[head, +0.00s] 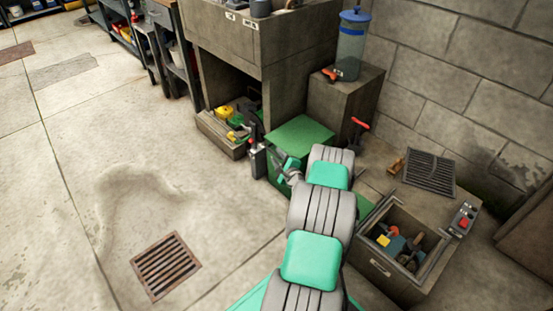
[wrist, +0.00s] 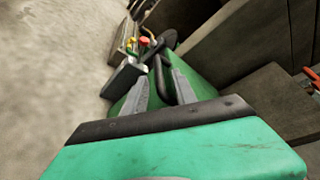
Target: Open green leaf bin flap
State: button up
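The green leaf bin (head: 283,160) stands on the floor beside the concrete block, with its green flap (head: 302,131) on top. I cannot tell for sure whether the flap is fully shut. My gripper (head: 284,174) is at the bin's front, partly hidden by my arm. In the wrist view, my gripper's two grey fingers (wrist: 163,92) are apart, with green bin surface (wrist: 200,86) behind them. A black bar-like handle (wrist: 160,74) shows between the fingertips. I cannot tell whether the fingers touch it.
A crate of yellow and green items (head: 216,130) sits behind the bin to the left. A blue-lidded water container (head: 352,45) stands on the concrete block (head: 335,108). An open tool box (head: 405,270) is at the right. The floor at left is clear around a rusty grate (head: 166,266).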

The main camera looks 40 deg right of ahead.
jog(key=shift+w+d+f, duration=0.15)
jog(key=shift+w+d, duration=0.05)
jog(key=shift+w, duration=0.45)
jog(key=shift+c, duration=0.4)
jog(key=c, duration=0.6)
grip_shut()
jog(key=shift+a+f, duration=0.15)
